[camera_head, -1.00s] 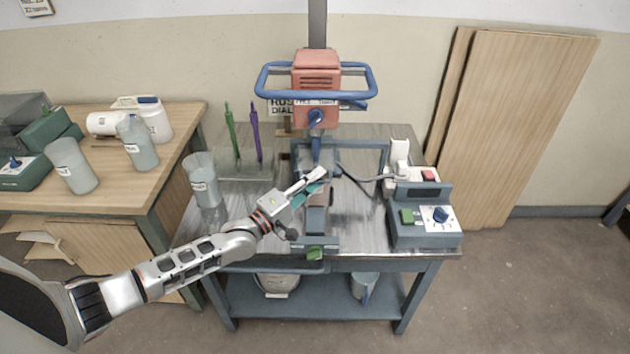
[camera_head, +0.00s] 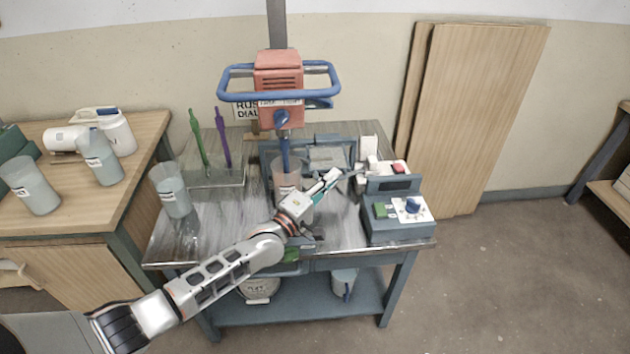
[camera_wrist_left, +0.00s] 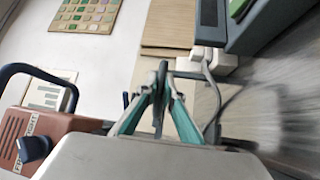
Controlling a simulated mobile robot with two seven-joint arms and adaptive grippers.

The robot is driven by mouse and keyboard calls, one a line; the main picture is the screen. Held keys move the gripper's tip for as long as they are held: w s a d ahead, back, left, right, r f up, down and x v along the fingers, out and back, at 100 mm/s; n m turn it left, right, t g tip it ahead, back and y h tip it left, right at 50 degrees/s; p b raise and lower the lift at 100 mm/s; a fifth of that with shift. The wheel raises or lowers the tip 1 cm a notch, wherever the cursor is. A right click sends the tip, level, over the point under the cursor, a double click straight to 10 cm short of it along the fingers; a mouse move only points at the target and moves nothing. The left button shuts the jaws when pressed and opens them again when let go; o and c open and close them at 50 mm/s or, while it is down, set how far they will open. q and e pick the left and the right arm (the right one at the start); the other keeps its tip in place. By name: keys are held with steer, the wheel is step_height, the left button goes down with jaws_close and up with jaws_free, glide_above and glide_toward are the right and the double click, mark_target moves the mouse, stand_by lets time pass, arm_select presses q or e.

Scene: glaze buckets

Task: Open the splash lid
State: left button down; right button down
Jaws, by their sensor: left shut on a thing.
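My left gripper (camera_head: 332,178) reaches over the bench to the right of the clear mixing bucket (camera_head: 287,178) below the mixer. In the left wrist view its teal fingers (camera_wrist_left: 160,95) are closed on a thin dark bar, which appears to be part of the splash lid. The rest of the lid is hard to make out; a grey panel (camera_head: 327,157) stands behind the fingers, in the blue-grey frame. The bucket's upper part shows uncovered from the head, partly behind my wrist. My right gripper is not in view.
The orange mixer head (camera_head: 279,75) with its blue handle bar hangs above the bucket. A control box (camera_head: 398,225) with a green button and blue dial is at the right. A clear jug (camera_head: 170,190) stands left. The floor at right is clear.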

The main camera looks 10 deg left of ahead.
arm_select(q)
steer(key=c, duration=2.2)
jaws_free()
steer(key=shift+o, duration=0.2)
steer(key=v, duration=1.2)
steer(key=shift+d, duration=0.1)
